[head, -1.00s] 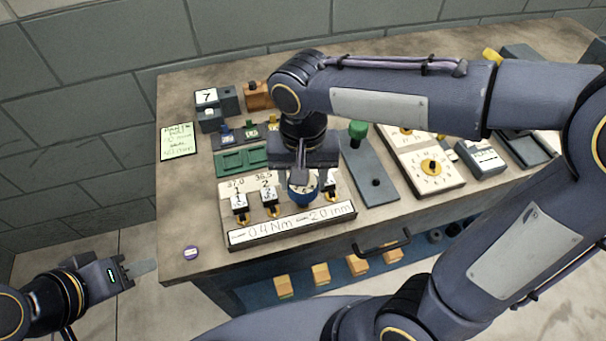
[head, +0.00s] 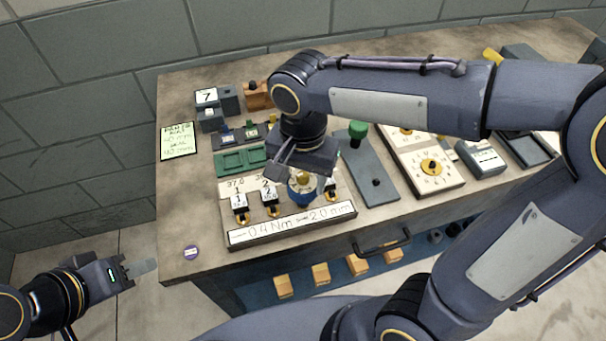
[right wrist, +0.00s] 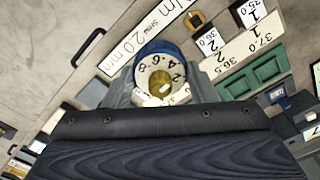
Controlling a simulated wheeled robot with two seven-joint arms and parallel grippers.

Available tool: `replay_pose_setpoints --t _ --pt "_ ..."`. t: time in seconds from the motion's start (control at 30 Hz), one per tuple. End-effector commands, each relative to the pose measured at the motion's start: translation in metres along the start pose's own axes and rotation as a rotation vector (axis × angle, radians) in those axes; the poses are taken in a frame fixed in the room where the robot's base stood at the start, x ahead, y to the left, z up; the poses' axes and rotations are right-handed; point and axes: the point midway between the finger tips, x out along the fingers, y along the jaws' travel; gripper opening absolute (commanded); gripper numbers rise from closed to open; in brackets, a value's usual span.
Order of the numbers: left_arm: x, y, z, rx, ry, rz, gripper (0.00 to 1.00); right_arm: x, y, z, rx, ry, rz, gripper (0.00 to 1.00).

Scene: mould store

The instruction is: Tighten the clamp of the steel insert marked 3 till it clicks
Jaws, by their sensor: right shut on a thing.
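A row of white numbered steel inserts stands in a holder (head: 290,228) at the front of the bench. Insert 1 (head: 239,201) and insert 2 (head: 268,196) show. The third place, where insert 3 would sit, is hidden under a round blue-rimmed tool (head: 302,193) with a numbered white dial and brass centre; the tool also shows in the right wrist view (right wrist: 158,62). My right gripper (head: 302,172) is shut on this tool from above, its jaws turned at an angle. My left gripper (head: 128,272) hangs left of the bench, away from the inserts; its jaw opening is unclear.
The holder's front strip reads 0.4 Nm and 2.0 mm. Another insert (head: 330,187) stands close right of the tool.

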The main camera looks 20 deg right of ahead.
Motion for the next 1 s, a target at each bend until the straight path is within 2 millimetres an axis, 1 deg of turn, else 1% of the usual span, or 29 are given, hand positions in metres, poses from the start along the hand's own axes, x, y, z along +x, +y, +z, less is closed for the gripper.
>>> replay_pose_setpoints --t 0.07,0.3,0.43,0.5,0.77,0.9,1.0 --pt "0.0003 -0.0002 0.0002 0.0 0.0 0.0 0.36 0.0021 0.0007 0.0008 0.04 -0.004 0.004 0.24" --pt "0.0003 -0.0002 0.0001 0.0 0.0 0.0 0.36 0.0023 0.0008 0.001 0.053 -0.004 0.005 0.24" --pt "0.0002 -0.0001 0.0001 0.0 0.0 0.0 0.36 0.0022 0.0006 0.0013 0.157 -0.003 0.005 0.24" --pt "0.0002 -0.0001 0.0001 0.0 0.0 0.0 0.36 0.0023 0.0006 0.0013 0.182 -0.004 0.005 0.24" --pt "0.0001 -0.0001 0.0001 0.0 0.0 0.0 0.36 0.0023 0.0007 0.0013 0.188 -0.004 0.006 0.24" --pt "-0.0026 0.0012 -0.0013 0.0 0.0 0.0 0.36 0.0015 0.0009 0.0011 0.105 -0.005 0.006 0.24" --pt "-0.002 0.0009 -0.001 0.0 0.0 0.0 0.36 0.0025 0.0009 0.001 0.087 -0.004 0.006 0.24"
